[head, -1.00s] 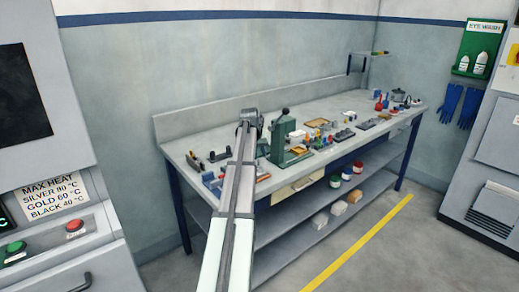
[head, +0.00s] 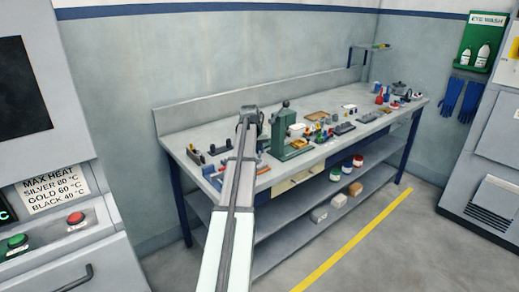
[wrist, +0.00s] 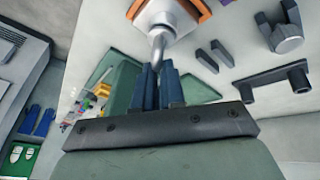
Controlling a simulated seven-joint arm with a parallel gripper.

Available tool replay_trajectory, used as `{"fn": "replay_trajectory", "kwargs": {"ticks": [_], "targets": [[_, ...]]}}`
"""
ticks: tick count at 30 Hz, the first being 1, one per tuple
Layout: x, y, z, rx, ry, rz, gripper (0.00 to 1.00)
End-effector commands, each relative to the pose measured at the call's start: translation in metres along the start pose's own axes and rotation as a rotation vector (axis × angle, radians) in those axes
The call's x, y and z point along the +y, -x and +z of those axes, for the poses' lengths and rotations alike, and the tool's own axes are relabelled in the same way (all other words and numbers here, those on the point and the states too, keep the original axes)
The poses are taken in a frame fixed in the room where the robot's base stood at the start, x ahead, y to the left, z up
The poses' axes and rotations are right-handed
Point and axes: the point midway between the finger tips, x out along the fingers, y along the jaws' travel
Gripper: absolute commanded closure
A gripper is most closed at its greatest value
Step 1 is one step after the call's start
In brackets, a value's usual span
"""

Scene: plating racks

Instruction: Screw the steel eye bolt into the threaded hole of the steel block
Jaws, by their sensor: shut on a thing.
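In the wrist view my gripper (wrist: 158,78) has its two blue fingers shut on the steel eye bolt (wrist: 158,46). A bright, curved part of the bolt shows beyond the fingertips, and the rest is hidden between them. The bolt reaches to a pale block (wrist: 166,13), apparently the steel block, with orange-brown edging, at the top of the picture. The threaded hole is not visible, and I cannot tell how far the bolt is in it. In the head view my arm ends over the bench, and the fingers, bolt and block cannot be made out.
The bench (head: 175,138) carries a green press-like tool (head: 285,135) just right of my arm and many small items further right. In the wrist view, a dark bracket (wrist: 272,78) and a round clamp-like part (wrist: 286,40) lie to the right, with pale bench top between them.

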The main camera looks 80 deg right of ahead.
Motion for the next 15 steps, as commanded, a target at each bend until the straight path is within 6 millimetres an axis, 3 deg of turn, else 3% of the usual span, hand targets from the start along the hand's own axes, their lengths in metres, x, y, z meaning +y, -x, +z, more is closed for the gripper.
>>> {"fn": "replay_trajectory", "kwargs": {"ticks": [1,2,5,15], "targets": [[0.0011,-0.0002,0.0005,-0.001,0.000,0.002,1.00],[0.0012,-0.0001,0.0005,-0.001,0.000,0.003,0.91],[0.0012,-0.0001,0.0006,-0.001,0.000,0.003,1.00],[0.0013,-0.0001,0.0005,-0.002,-0.002,0.004,1.00]]}}
